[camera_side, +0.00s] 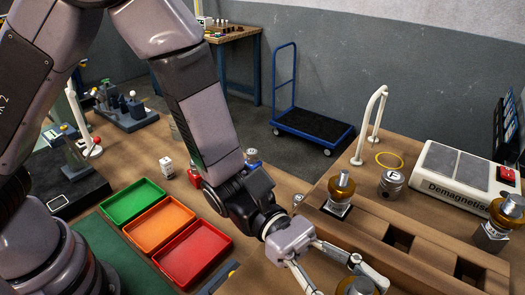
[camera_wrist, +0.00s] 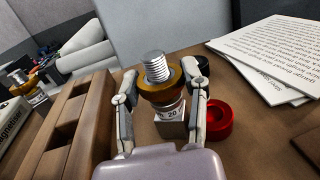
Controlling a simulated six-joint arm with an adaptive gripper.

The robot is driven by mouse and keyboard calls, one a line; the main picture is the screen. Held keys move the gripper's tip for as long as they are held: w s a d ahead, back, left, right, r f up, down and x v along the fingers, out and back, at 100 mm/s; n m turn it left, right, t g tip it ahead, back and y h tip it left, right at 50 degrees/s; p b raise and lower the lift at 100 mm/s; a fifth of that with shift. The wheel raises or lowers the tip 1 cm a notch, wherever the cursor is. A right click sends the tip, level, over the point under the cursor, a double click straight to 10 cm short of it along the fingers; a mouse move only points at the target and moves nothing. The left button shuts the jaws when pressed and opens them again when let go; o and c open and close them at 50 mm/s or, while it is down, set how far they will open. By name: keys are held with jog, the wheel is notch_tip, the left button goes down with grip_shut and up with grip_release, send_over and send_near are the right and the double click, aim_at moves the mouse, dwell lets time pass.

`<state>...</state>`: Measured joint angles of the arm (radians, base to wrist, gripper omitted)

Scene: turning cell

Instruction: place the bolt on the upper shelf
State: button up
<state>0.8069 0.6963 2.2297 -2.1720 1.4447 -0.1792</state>
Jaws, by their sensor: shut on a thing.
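My gripper (camera_side: 345,274) is at the bottom of the side view, low over the bench beside the wooden rack. In the wrist view my gripper (camera_wrist: 166,88) has its fingers on both sides of an amber-ringed piece (camera_wrist: 160,94), shut on it. The piece has a silver threaded stud on top and a label reading 20 on its lower block. It is upright; I cannot tell whether it touches the bench. In the side view the amber piece (camera_side: 354,287) is cut by the lower edge. I see no separate bolt, and no upper shelf is recognisable.
The wooden rack (camera_side: 426,246) has square slots and similar amber-topped pieces (camera_side: 341,187) stand at it. A red ring-shaped part (camera_wrist: 219,118) and papers (camera_wrist: 273,54) are right of the held piece. Green, orange and red trays (camera_side: 194,252), and a demagnetiser (camera_side: 465,170), sit on the bench.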

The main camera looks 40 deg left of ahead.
jog(key=o, duration=1.2)
